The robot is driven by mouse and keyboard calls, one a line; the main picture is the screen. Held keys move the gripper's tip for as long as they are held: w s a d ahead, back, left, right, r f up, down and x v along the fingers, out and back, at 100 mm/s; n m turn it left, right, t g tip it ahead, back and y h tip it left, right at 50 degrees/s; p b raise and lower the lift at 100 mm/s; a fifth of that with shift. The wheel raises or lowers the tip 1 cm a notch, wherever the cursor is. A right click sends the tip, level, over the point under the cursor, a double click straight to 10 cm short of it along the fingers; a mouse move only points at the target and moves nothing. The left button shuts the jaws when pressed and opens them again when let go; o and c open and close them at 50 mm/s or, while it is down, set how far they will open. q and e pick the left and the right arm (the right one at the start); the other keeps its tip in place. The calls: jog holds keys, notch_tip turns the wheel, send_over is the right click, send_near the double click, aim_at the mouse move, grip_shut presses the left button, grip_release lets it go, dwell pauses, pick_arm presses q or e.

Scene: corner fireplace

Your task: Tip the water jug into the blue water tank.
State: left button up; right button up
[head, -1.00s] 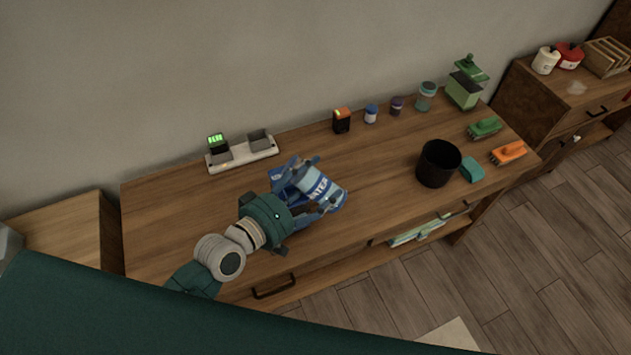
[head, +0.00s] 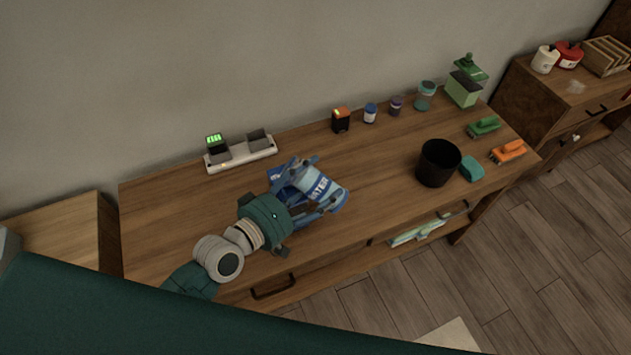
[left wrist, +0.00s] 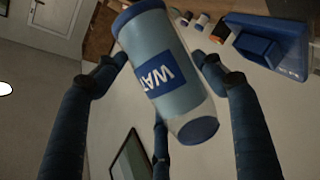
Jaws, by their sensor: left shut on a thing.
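The water jug (head: 321,187) is light blue with a darker blue label reading WATER. My left gripper (head: 308,201) is shut on it above the table and holds it tilted. In the left wrist view the jug (left wrist: 165,72) sits between the dark fingers of my left gripper (left wrist: 162,82). The blue water tank (head: 285,172) is on the table beside and partly behind the jug and gripper, which hide much of it. It also shows in the left wrist view (left wrist: 292,55), at the upper right, apart from the jug. I cannot see any water flowing. My right gripper is out of view.
The wooden table (head: 200,215) holds a charger strip (head: 240,153) at the back left. A black bin (head: 438,163), teal sponge (head: 472,169), green brush (head: 484,126) and orange brush (head: 507,151) are at the right. Small containers line the back edge. The table's middle right is clear.

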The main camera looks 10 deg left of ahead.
pick_arm(q)
jog(key=shift+d+n+b, duration=0.1)
jog(key=shift+n+b, duration=0.2)
jog(key=shift+b, duration=0.1)
dwell(0.5)
dwell(0.3)
jog(key=shift+h, duration=0.3)
jog(key=shift+n+b, duration=0.4)
jog(key=shift+b, duration=0.1)
dwell(0.6)
jog(key=shift+d+f+n+b, duration=0.1)
jog(key=shift+n+b, duration=0.2)
jog(key=shift+b, duration=0.2)
dwell(0.7)
jog(key=shift+f+t+h, duration=0.1)
jog(key=shift+t+h, duration=0.2)
